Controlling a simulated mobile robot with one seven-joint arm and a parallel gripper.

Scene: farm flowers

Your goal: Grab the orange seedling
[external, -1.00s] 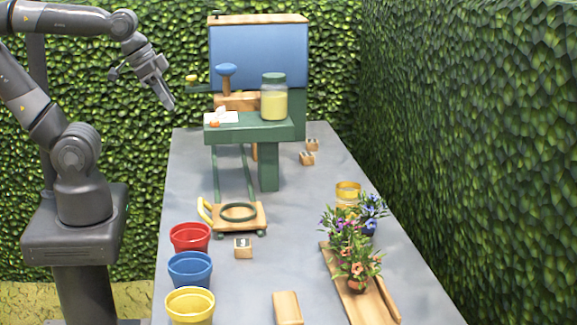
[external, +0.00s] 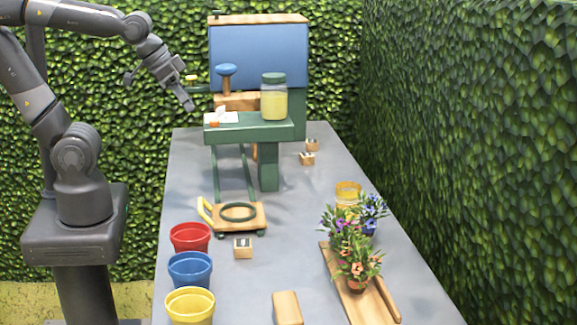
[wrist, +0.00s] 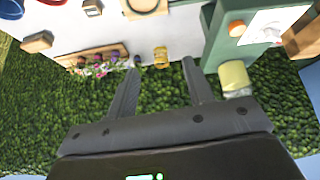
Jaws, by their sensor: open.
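The orange-flowered seedling (external: 357,268) stands in an orange-brown pot at the near end of a plant group on a wooden tray (external: 335,256), right side of the table. A purple-flowered plant (external: 335,222) and a blue-flowered plant (external: 372,208) stand behind it. The group is small in the wrist view, where I cannot clearly single out the orange seedling. My gripper (external: 187,98) is open and empty, high at the upper left of the table, far from the plants. Its spread fingers (wrist: 160,66) show in the wrist view with nothing between them.
Red (external: 190,237), blue (external: 190,269) and yellow (external: 190,305) pots line the left edge. A green stand (external: 270,170) bears a jar (external: 273,100). A wooden block (external: 287,308) lies at the front. The table's middle (external: 290,215) is clear.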

